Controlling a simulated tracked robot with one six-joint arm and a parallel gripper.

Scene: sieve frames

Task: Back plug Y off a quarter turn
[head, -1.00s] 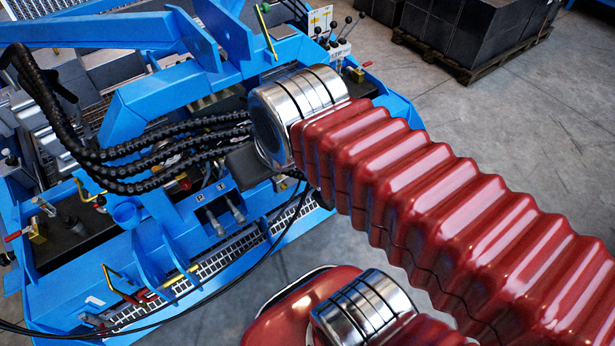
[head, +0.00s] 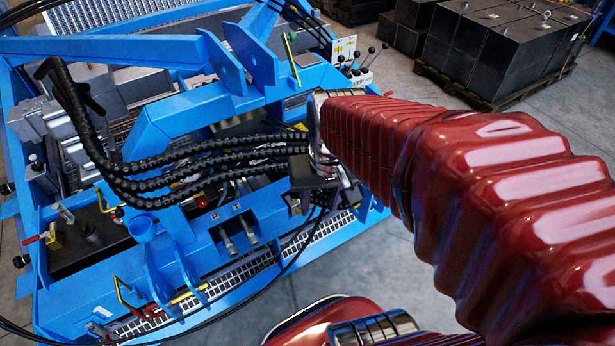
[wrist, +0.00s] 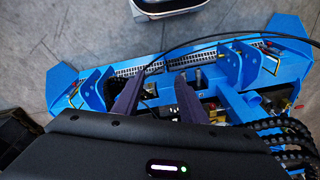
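Two metal plugs (head: 238,238) stick out of a small blue panel on the blue machine (head: 180,140).
Black ribbed hoses (head: 200,165) run across the machine towards my gripper. A thin black cable (head: 285,262) loops past the panel. Upright blue brackets (head: 165,240) stand left of the plugs. Black crates (head: 495,50) sit on a pallet at the back right. Grey floor is clear between.

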